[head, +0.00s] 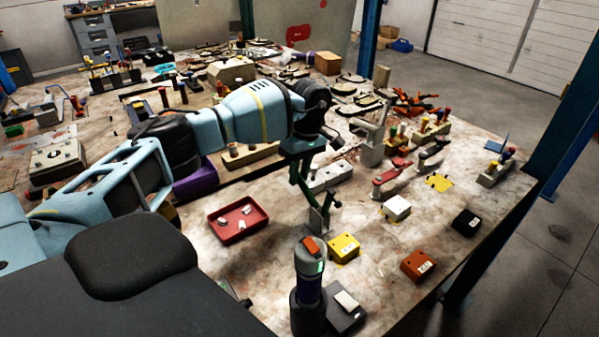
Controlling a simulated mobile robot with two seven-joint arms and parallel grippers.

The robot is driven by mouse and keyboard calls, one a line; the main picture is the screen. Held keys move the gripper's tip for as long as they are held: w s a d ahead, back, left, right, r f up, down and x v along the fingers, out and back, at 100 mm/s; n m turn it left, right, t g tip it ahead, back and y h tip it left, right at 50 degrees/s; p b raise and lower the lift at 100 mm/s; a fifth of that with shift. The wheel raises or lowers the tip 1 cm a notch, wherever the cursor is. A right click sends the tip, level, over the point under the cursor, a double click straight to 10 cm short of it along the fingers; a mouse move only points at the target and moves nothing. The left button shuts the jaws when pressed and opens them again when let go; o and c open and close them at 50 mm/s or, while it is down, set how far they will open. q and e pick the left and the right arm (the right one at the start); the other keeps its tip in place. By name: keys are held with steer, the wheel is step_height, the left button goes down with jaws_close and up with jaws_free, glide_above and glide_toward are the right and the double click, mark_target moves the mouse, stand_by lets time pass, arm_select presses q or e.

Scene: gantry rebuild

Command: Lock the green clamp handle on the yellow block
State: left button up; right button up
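The yellow block (343,248) lies on the table right of centre, in front of a small metal toggle clamp (321,214). The clamp's green handle (302,183) stands up steeply from it. My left arm reaches in from the left, and its dark gripper (304,148) points down at the handle's upper end. The gripper overlaps the handle top in this view; I cannot tell whether the fingers are closed on it. The fingertips are too small and dark to read.
A red tray (238,220) with pale pieces lies left of the clamp.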

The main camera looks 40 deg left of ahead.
mark_target(300, 180)
arm_select(q)
jaws_close()
steer(key=shift+r, duration=0.1)
arm_select(e)
steer(key=shift+r, duration=0.1)
arm_select(q)
steer(key=shift+s+d+r+t+y+p, duration=0.15)
steer(key=shift+d+r+t+y+p, duration=0.1)
steer(key=shift+d+r+y+p, duration=0.35)
steer(key=shift+s+d+r+t+y+p, duration=0.1)
steer(key=shift+d+r+t+y+p, duration=0.25)
steer(key=shift+r+y+p, duration=0.45)
steer(key=shift+s+d+y, duration=0.15)
steer(key=shift+d+y, duration=0.35)
steer(key=shift+y, duration=0.3)
steer(key=shift+s+d+r+t+y+p, duration=0.15)
steer(key=shift+d+t+y+p, duration=0.2)
steer(key=shift+d+y, duration=0.35)
steer(key=shift+s+d+n+y, duration=0.1)
steer(key=shift+d+n+y, duration=0.05)
steer(key=shift+n+y, duration=0.2)
arm_select(e)
steer(key=w+r+t, duration=0.1)
steer(key=w+r, duration=0.3)
steer(key=shift+d+r, duration=0.3)
steer(key=shift+d, duration=0.15)
steer(key=shift+w+r, duration=0.1)
arm_select(q)
steer(key=shift+o, duration=2.2)
jaws_free()
